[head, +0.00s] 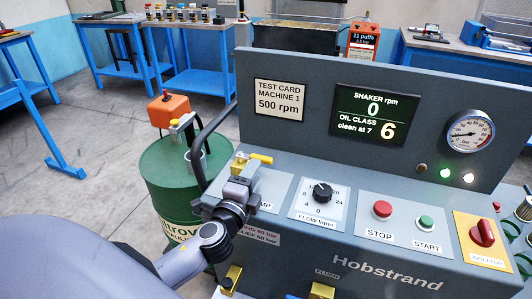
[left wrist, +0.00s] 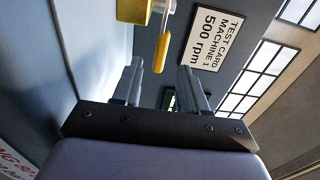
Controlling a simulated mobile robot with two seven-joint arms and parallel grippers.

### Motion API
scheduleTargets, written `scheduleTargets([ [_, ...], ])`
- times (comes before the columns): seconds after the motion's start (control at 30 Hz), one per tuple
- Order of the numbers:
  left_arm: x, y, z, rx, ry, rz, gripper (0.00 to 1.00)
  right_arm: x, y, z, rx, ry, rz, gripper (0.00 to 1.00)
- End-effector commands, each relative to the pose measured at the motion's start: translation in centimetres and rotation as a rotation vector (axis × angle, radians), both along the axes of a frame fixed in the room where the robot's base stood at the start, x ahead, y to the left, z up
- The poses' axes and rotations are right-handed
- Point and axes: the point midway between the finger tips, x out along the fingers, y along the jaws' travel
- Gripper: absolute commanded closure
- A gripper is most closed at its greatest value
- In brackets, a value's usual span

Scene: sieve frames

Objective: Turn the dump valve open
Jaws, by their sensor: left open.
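The dump valve has a yellow body (head: 239,163) and a yellow lever handle (head: 261,158) pointing right in the head view. It stands at the left end of the grey console, above a label partly hidden by my arm. My left gripper (head: 241,176) is just in front of the valve and hides its lower part. In the left wrist view the gripper (left wrist: 159,82) is open and empty. The yellow handle (left wrist: 161,50) shows just beyond and between its fingertips, apparently not touched. The valve body (left wrist: 133,10) is at the top edge. My right gripper is not in view.
A dark hose (head: 195,160) and a green drum (head: 165,170) stand left of the valve.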

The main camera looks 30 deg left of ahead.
Motion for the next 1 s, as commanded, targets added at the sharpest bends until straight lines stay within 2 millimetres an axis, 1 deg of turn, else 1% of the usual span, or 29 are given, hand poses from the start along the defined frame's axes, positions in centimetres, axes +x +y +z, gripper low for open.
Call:
scheduleTargets([
  [0.13, 1.4, 0.3, 0.2, 0.001, -0.002, 0.000, 0.57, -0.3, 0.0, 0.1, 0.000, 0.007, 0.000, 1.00],
  [0.3, 3.6, 0.9, 0.1, 0.000, -0.002, 0.000, 0.57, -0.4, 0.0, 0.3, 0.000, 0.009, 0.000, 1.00],
  [0.5, 5.8, 1.4, 0.1, 0.000, -0.001, 0.000, 0.57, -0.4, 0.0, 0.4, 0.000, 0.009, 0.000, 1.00],
  [0.7, 6.7, 1.6, 0.0, -0.001, 0.000, 0.000, 0.57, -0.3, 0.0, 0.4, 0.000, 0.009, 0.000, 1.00],
  [0.97, 6.7, 1.6, 0.0, -0.001, 0.000, 0.000, 0.57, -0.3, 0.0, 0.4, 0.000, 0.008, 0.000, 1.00],
  [1.0, 6.7, 1.6, 0.0, -0.001, 0.001, 0.000, 0.70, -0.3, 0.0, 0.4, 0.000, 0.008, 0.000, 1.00],
])
